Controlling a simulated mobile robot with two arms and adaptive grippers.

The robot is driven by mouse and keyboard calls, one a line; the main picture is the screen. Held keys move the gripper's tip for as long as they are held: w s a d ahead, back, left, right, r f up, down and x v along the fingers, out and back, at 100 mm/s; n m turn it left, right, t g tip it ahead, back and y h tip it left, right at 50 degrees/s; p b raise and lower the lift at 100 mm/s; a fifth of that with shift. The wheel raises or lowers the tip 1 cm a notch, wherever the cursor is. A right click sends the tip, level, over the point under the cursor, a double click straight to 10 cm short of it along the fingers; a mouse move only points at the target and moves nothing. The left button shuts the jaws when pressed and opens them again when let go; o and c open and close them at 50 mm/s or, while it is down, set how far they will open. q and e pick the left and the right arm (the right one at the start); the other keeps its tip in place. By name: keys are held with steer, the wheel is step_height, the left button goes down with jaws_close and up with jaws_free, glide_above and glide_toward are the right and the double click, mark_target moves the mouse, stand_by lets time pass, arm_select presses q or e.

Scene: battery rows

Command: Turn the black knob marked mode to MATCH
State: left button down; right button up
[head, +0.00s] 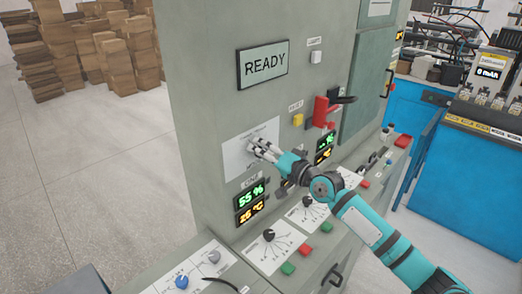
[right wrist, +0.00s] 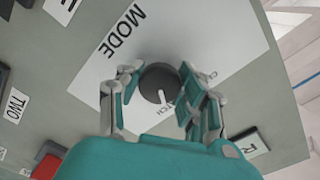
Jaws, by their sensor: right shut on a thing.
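The black knob (right wrist: 158,84) sits on a white plate (right wrist: 200,40) marked MODE in the right wrist view. Its white pointer aims down the picture at a label of which only the end, "TCH", shows; my gripper hides the rest. Another label starting with "C" is partly hidden on the right. My right gripper (right wrist: 158,88) is shut on the knob, with fingers on both sides of it. In the head view my right gripper (head: 254,149) reaches the same white plate (head: 232,160) on the grey cabinet and mostly hides the knob. My left gripper is not in view.
A READY display (head: 264,65) is above the plate. A red handle (head: 322,110) and yellow button (head: 298,120) are to the right. Lit readouts (head: 251,195) sit below. The sloped console has knobs, including a black one (head: 269,236), and buttons. Boxes (head: 110,50) stand behind.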

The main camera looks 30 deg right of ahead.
stand_by(0.4)
steer(key=o, duration=1.2)
steer(key=v, duration=1.2)
